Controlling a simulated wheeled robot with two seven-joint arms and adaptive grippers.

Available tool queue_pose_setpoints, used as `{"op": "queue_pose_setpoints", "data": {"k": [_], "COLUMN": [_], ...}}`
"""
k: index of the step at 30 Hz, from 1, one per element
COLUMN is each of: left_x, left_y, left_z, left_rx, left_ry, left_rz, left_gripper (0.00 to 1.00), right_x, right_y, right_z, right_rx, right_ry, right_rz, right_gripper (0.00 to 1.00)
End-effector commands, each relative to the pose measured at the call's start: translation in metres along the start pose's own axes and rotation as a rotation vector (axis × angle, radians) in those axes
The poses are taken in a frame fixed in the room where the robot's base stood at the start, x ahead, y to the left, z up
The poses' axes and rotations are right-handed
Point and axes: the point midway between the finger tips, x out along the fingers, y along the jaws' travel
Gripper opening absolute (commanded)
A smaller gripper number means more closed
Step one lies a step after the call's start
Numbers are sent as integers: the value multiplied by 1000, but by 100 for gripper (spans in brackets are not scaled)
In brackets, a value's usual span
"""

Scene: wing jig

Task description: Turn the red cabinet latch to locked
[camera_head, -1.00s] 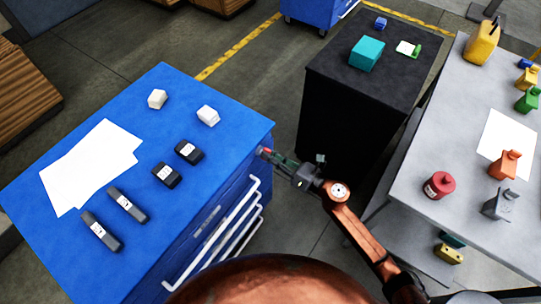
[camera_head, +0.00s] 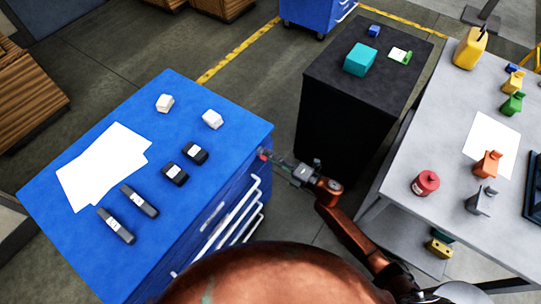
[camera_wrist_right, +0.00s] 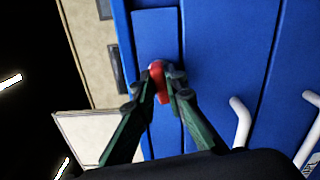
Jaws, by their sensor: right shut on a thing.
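The red cabinet latch (camera_wrist_right: 158,80) is on the blue cabinet's face, on a narrow panel beside the drawers in the right wrist view. In the head view only a small red bit of the latch (camera_head: 264,155) shows at the cabinet's upper right corner. My right gripper (camera_wrist_right: 162,92) has its two fingers closed around the latch, one on each side. In the head view the right gripper (camera_head: 272,157) reaches the cabinet from the right. The latch looks nearly upright in the wrist view, slightly tilted. My left gripper is not in view.
A black cabinet (camera_head: 340,110) stands behind my right arm. A grey table (camera_head: 440,130) with several coloured items is at the right.

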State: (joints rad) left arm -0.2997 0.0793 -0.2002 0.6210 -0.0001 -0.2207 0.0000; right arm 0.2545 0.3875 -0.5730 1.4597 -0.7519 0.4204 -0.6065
Motion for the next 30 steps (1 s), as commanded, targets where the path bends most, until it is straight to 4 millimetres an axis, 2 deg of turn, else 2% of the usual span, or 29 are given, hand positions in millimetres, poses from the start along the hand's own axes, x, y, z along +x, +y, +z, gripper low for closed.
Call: {"op": "queue_pose_setpoints", "data": {"k": [12, 28, 29, 30], "left_x": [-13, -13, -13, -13], "left_y": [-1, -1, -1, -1], "left_z": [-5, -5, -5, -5], "left_rx": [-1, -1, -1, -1], "left_ry": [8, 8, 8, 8], "left_rz": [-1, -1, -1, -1], "left_gripper": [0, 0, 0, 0], "right_x": [0, 0, 0, 0], "right_y": [-1, -2, -2, -2], "right_z": [-1, -2, -2, -2], "right_rx": [171, 193, 193, 193], "right_ry": [2, 2, 2, 2], "right_rz": [-1, -2, -2, -2], "right_gripper": [0, 0, 13, 16]}}
